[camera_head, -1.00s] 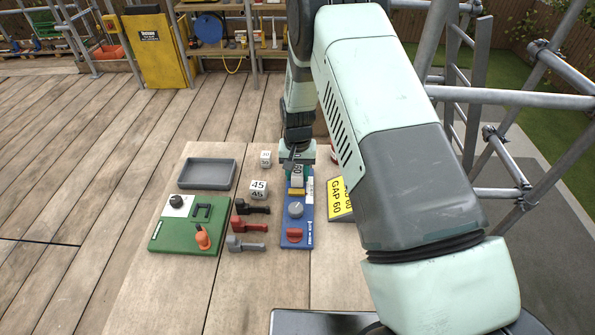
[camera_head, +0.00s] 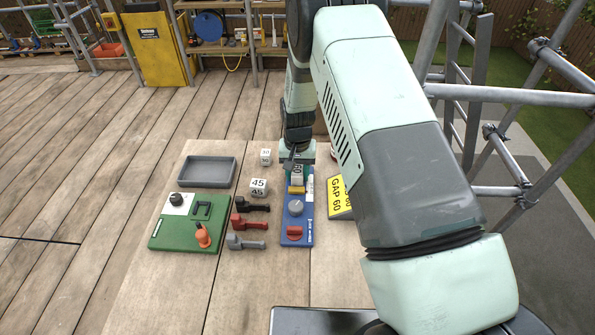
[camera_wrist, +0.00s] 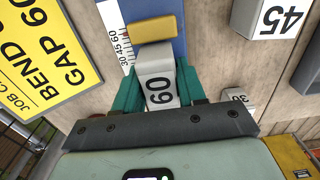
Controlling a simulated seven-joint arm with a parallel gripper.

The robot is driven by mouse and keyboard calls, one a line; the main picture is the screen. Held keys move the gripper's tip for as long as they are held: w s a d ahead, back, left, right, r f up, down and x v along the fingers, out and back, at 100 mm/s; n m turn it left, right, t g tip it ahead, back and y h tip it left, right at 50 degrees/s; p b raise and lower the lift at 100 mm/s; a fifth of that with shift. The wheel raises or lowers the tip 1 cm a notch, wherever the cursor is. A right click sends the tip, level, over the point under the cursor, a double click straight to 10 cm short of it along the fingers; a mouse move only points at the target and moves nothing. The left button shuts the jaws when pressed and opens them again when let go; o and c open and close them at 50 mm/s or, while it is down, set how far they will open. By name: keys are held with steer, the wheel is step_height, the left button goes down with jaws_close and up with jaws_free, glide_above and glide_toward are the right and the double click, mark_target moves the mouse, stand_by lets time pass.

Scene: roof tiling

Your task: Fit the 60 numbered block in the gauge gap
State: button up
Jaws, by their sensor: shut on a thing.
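The white block numbered 60 (camera_wrist: 160,84) is between the two green fingers of my gripper (camera_wrist: 158,92), which is shut on it. In the head view the block (camera_head: 297,172) shows under my gripper (camera_head: 298,166), at the far end of the blue gauge (camera_head: 296,236). In the wrist view the block's end lies close to the yellow bar (camera_wrist: 153,28) on the gauge (camera_wrist: 152,8). A white scale marked 30, 45, 60 (camera_wrist: 121,45) runs beside it. I cannot tell whether the block touches the bar or the gauge bed.
Blocks marked 45 (camera_head: 258,187) and 30 (camera_head: 265,156) stand left of the gauge. Black (camera_head: 252,205), red (camera_head: 249,222) and grey (camera_head: 246,242) handled pieces lie nearby. A green board (camera_head: 176,236), grey tray (camera_head: 206,172) and yellow GAP 60 sign (camera_head: 339,197) flank them.

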steer(key=o, duration=1.1)
steer(key=shift+o, duration=0.2)
steer(key=shift+r, duration=3.5)
